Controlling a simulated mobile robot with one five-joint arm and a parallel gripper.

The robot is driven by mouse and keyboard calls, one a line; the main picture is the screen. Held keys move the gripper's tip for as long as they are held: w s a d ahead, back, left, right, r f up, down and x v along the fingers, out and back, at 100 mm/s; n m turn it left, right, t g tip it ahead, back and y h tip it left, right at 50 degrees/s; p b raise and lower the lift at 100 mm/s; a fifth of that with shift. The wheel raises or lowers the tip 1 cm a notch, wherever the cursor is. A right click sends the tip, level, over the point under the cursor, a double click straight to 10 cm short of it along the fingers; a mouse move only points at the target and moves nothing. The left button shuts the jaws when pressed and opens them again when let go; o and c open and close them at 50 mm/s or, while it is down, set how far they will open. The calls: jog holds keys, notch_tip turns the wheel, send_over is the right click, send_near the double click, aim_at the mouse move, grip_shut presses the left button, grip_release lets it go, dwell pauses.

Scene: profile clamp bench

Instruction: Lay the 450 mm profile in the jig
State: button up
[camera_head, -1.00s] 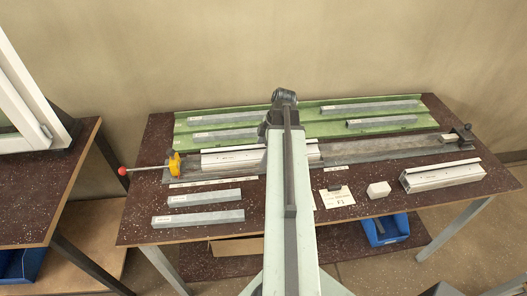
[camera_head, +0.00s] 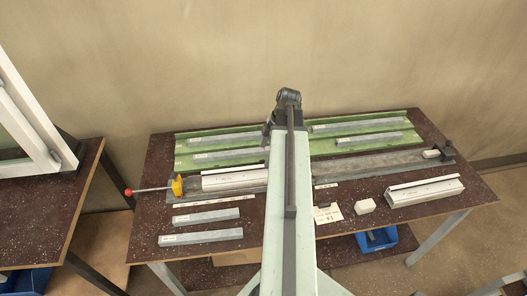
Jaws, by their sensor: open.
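The jig is a long grey rail (camera_head: 370,165) along the bench, with a yellow clamp (camera_head: 178,187) and red-knobbed lever at its left end and a dark stop (camera_head: 448,149) at its right. A pale block (camera_head: 235,179) lies along its left part and runs behind my arm. Several grey labelled profiles (camera_head: 362,123) lie in the green tray (camera_head: 320,147) behind the jig. Two more grey profiles (camera_head: 206,215) lie in front of it. Labels are too small to read, so I cannot tell which is 450 mm. My gripper (camera_head: 267,135) is mostly hidden by my arm, over the tray; no profile shows in it.
A white profile block (camera_head: 425,190), a small white cube (camera_head: 365,206) and a paper card (camera_head: 328,214) lie along the bench's front right. A blue bin (camera_head: 377,239) is below. Another bench with a white frame (camera_head: 30,135) stands left, across a gap.

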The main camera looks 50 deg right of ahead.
jog(key=shift+d+r, duration=0.1)
jog(key=shift+r, duration=0.05)
jog(key=w+a+m+g, duration=0.1)
jog(key=w+a+m, duration=0.1)
jog(key=w+a, duration=0.45)
jog(key=w+a+m+g, duration=0.1)
jog(key=w+a+m, duration=0.15)
jog(key=a, duration=0.75)
jog(key=w+a+m+h, duration=0.1)
jog(key=a+m, duration=0.1)
jog(key=a, duration=1.1)
jog(key=w+a+f+m+h, duration=0.1)
jog(key=w+a+m, duration=0.1)
jog(key=a, duration=1)
jog(key=shift+w+a+m+h, duration=0.25)
jog(key=shift+a+m+h, duration=0.1)
jog(key=shift+m, duration=0.4)
